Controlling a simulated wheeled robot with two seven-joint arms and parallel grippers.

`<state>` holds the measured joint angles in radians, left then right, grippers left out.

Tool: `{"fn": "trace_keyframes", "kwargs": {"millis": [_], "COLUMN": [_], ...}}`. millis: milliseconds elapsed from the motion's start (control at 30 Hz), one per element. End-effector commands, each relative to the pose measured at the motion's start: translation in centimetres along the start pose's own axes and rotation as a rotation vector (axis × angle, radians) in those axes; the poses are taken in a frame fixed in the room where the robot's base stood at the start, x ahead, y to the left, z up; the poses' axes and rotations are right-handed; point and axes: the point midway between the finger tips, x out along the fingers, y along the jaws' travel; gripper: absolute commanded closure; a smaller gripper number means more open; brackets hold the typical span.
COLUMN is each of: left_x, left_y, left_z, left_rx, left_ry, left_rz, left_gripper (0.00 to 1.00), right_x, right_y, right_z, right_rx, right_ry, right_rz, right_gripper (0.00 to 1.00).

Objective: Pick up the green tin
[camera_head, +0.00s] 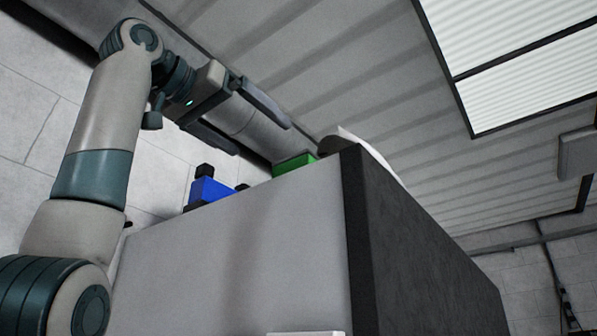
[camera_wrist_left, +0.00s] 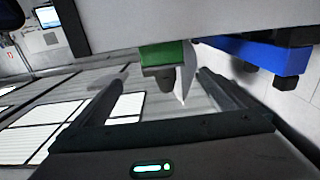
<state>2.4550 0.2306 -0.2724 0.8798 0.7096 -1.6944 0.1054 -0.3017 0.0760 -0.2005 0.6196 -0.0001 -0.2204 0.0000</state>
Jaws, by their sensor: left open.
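The green tin (camera_head: 295,163) shows only as a low green strip above the top edge of the grey box-like stand in the head view; the stand hides the rest. In the left wrist view the green tin (camera_wrist_left: 167,54) is at the upper middle, with a dark block-like part below it in the picture. My left gripper (camera_head: 264,140) is open and empty, its two fingers apart, close to the tin. In the left wrist view the fingertips (camera_wrist_left: 160,80) lie either side of the tin's line, not visibly touching it. My right gripper is not in view.
A blue object with black knobs (camera_head: 208,190) stands left of the tin; it also shows in the wrist view (camera_wrist_left: 258,53). A pale curved object (camera_head: 350,137) lies close right of the tin. The grey stand (camera_head: 235,260) fills the lower middle.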

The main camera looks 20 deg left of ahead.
Motion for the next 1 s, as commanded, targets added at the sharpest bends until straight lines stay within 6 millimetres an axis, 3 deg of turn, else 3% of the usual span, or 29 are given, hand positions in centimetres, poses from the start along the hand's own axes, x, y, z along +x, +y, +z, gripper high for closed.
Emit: {"fn": "trace_keyframes", "kwargs": {"millis": [500,667,1000], "left_x": [8.8,9.8,9.9], "left_y": [0.0,0.0,0.0], "left_z": [-0.3,-0.1,0.0], "left_rx": [0.000,0.000,0.000], "left_ry": [-0.001,0.000,0.001], "left_rz": [0.000,0.001,0.000], "left_gripper": [0.00,0.00,0.00], "right_x": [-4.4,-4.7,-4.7], "right_y": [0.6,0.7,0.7], "right_z": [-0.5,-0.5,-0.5], "right_rx": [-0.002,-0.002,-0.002], "right_ry": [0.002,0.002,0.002], "right_rz": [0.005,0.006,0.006], "right_gripper": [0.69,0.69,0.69]}}
